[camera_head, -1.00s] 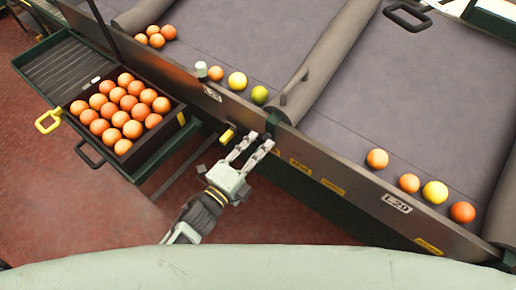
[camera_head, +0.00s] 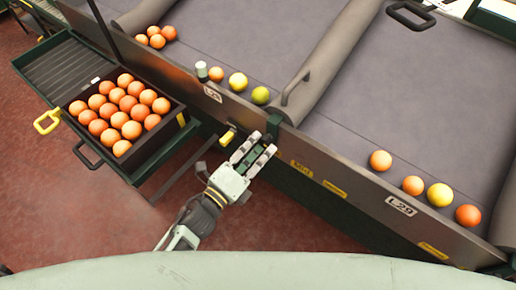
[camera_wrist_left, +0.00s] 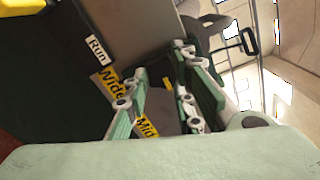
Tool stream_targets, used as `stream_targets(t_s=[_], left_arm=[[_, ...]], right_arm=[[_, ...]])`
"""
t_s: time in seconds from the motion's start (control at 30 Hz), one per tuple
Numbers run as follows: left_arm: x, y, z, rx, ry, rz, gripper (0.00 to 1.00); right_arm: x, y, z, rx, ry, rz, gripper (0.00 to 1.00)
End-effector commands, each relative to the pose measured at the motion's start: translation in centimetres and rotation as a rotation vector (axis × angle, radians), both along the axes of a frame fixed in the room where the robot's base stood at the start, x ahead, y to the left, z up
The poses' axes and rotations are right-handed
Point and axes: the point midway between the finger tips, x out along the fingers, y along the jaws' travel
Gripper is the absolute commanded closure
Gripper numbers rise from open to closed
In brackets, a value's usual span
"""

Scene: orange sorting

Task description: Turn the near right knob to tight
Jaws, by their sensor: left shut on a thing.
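My left gripper (camera_head: 260,146) is at the front rail of the sorting table, just right of a yellow handle (camera_head: 228,136). In the left wrist view its two fingers (camera_wrist_left: 165,100) are closed around a dark knob (camera_wrist_left: 167,112) with a yellow mark on it. The fingers hide much of the knob. Yellow labels reading Wide (camera_wrist_left: 110,84) and Mid (camera_wrist_left: 147,127) lie beside it, and a white Run label (camera_wrist_left: 96,50) is farther left. I cannot read a tight label. My right gripper is not in view.
A crate of oranges (camera_head: 69,108) stands at the left on a dark shelf. Several oranges and yellow fruit (camera_head: 439,195) lie on the grey belts (camera_head: 345,120) behind the metal rail (camera_head: 350,190). A padded roller (camera_head: 322,70) divides the belts. Red floor is clear at lower left.

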Motion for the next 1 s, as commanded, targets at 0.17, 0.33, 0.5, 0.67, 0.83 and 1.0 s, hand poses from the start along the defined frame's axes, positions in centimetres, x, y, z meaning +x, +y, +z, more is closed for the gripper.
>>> stream_targets(t_s=[0.17, 0.33, 0.5, 0.67, 0.83, 1.0], left_arm=[[-0.1, 0.3, -0.8, 0.014, 0.011, 0.006, 1.0], [-0.1, 0.3, -0.8, 0.013, 0.011, 0.006, 0.7], [-0.1, 0.2, -0.5, 0.009, 0.007, 0.004, 0.6], [0.0, 0.1, -0.3, 0.006, 0.005, 0.003, 0.6], [-0.5, 0.5, -0.3, 0.004, 0.004, 0.002, 0.6], [-2.8, 2.1, -0.4, 0.006, 0.008, 0.002, 0.6]], right_arm=[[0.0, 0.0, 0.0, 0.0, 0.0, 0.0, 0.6], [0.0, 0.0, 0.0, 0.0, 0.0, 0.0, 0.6], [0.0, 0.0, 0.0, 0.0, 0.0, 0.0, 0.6], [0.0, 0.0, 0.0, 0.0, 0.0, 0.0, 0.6], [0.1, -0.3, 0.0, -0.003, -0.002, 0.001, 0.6], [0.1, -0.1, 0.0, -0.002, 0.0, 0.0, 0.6]])
